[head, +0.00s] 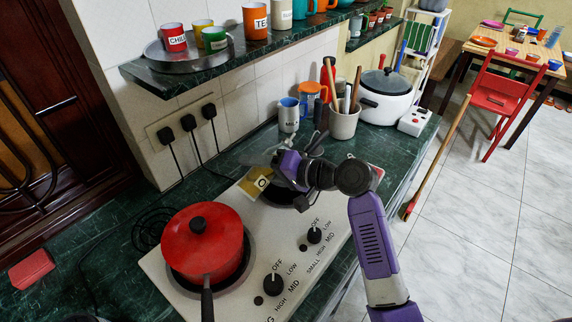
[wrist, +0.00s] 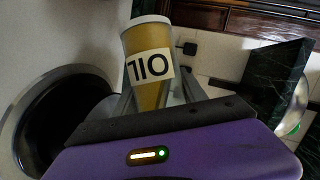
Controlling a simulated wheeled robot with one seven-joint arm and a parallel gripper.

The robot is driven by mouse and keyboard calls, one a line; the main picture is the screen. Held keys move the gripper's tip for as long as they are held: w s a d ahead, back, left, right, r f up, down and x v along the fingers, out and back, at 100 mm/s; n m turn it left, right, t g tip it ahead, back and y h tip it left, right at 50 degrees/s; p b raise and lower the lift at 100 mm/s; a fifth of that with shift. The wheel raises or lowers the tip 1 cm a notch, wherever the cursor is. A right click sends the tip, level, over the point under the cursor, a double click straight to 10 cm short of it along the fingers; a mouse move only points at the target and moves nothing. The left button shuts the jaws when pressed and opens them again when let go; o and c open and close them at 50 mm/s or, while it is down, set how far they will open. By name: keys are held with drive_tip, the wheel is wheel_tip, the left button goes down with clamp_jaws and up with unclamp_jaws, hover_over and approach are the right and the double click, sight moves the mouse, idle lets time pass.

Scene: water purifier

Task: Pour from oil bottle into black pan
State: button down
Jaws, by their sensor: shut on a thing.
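The oil bottle (head: 256,184) is yellow with a white label and is tilted over the stove in the head view. In the wrist view the oil bottle (wrist: 148,44) shows its OIL label upside down and a pale end at the top. My gripper (head: 268,160) is shut on the bottle; its fingers (wrist: 160,93) flank it in the wrist view. The black pan (head: 284,193) sits on the stove beside the bottle, partly hidden by my gripper. A dark round pan shape (wrist: 52,122) fills the wrist view's left side. No flowing oil is visible.
A red lidded pot (head: 201,243) stands on the stove's left burner. A utensil holder (head: 343,122), a grey mug (head: 288,115) and a white cooker (head: 386,97) stand behind my gripper. A shelf with cups (head: 257,48) overhangs the counter.

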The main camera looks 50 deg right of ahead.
drive_tip(key=shift+a+m+y+b, duration=0.15)
drive_tip(key=shift+m+y+b, duration=0.2)
drive_tip(key=shift+m, duration=0.15)
idle(1.3)
drive_tip(key=shift+a+f+m+t+y+p, duration=0.1)
drive_tip(key=shift+a+m+t+y+p, duration=0.25)
drive_tip(key=shift+m, duration=0.25)
idle(2.2)
drive_tip(key=shift+r+m+p, duration=0.35)
drive_tip(key=shift+m+p, duration=0.05)
idle(1.3)
